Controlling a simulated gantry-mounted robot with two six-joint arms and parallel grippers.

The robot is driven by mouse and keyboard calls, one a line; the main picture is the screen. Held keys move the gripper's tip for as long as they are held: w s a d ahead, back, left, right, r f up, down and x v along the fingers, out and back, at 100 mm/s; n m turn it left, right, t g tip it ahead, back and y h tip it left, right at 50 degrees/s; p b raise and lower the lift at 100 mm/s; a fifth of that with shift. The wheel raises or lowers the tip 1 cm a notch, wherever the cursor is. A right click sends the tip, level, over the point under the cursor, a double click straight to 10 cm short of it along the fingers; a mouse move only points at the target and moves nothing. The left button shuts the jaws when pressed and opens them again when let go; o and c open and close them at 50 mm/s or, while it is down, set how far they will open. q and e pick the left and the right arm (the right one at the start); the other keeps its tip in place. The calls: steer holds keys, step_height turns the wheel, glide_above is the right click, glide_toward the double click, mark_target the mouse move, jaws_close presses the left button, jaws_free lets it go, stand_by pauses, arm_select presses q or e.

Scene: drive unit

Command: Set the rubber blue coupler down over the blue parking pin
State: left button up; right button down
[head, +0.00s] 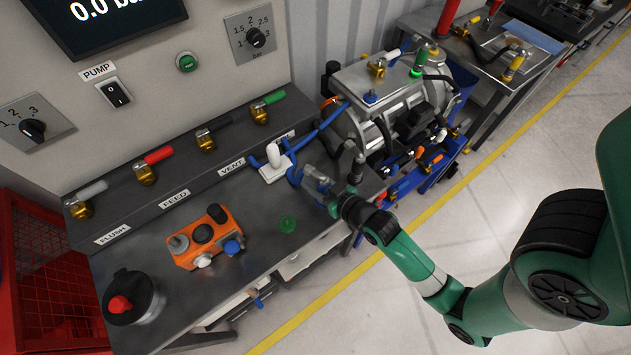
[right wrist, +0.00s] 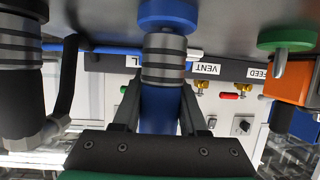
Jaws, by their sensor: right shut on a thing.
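My right gripper (head: 327,192) is at the right edge of the bench in the head view. In the right wrist view its fingers (right wrist: 161,95) are shut on the blue coupler (right wrist: 159,112), which has grey ringed metal at its end (right wrist: 164,58). That end lies right at the blue disc base (right wrist: 168,14) of the parking pin. The pin's shaft is hidden, and I cannot tell whether the coupler is around it or just in front of it. In the head view the gripper hides most of this spot. My left gripper is not in view.
A green disc (head: 287,223) with a bare pin stands nearby. An orange block (head: 205,238) with several knobs is left of it. A black ringed coupler (right wrist: 20,45) stands close beside mine. A white handle on a plate (head: 273,172) and blue hose are behind.

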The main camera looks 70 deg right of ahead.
steer(key=shift+f, duration=0.15)
steer(key=shift+c, duration=1.8)
jaws_free()
steer(key=p+v, duration=0.2)
steer(key=v, duration=0.9)
steer(key=shift+s, duration=0.3)
steer(key=shift+a, duration=0.1)
